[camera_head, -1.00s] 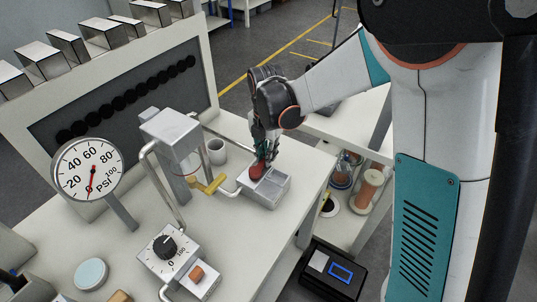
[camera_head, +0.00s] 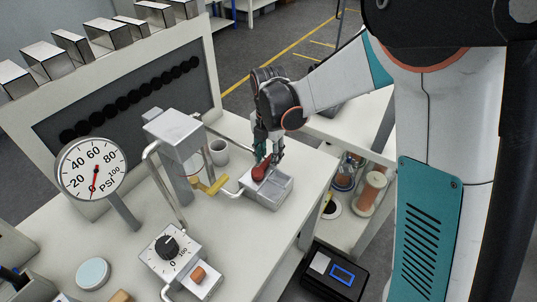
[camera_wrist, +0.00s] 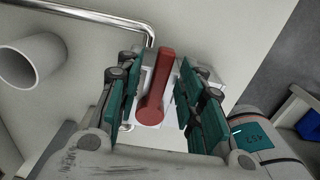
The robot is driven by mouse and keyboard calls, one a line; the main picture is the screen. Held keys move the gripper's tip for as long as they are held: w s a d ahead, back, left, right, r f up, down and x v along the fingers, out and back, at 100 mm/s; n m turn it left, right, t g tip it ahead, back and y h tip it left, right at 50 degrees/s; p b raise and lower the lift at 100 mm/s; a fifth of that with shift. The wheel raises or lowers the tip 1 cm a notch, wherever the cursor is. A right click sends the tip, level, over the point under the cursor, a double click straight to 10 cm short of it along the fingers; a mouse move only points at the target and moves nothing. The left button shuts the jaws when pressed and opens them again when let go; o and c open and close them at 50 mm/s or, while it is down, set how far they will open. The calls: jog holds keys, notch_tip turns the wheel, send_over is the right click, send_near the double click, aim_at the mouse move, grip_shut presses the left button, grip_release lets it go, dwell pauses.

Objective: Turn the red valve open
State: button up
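The red valve handle (camera_head: 261,170) sits on top of a grey metal box (camera_head: 272,191) near the right edge of the workbench. In the wrist view the handle (camera_wrist: 156,88) is a long red lever with a rounded end, running up the picture. My gripper (camera_head: 268,150) is directly over the handle, pointing down. In the wrist view its teal-padded fingers (camera_wrist: 157,97) stand on both sides of the lever, with a visible gap on each side. The gripper is open and holds nothing. The fingers hide part of the box.
A grey block on a post (camera_head: 175,135), a white cup (camera_head: 219,152) and a yellow lever (camera_head: 211,186) stand left of the valve. A pressure gauge (camera_head: 92,170) and a black dial (camera_head: 167,246) are further left. A metal pipe (camera_wrist: 100,15) runs beside the box.

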aim_at(269, 158)
notch_tip(269, 158, up, 12)
dwell(0.5)
dwell(0.3)
jog(key=s+d+r+m+t, duration=0.4)
jog(key=s+d+r+m, duration=0.2)
jog(key=s+d+m, duration=0.55)
jog(key=s+d+f+m+t, duration=0.2)
jog(key=s+m, duration=0.7)
jog(key=m, duration=0.8)
jog(key=shift+s+d+f+t, duration=0.2)
jog(key=shift+s+d+t, duration=0.1)
jog(key=shift+d+t, duration=0.35)
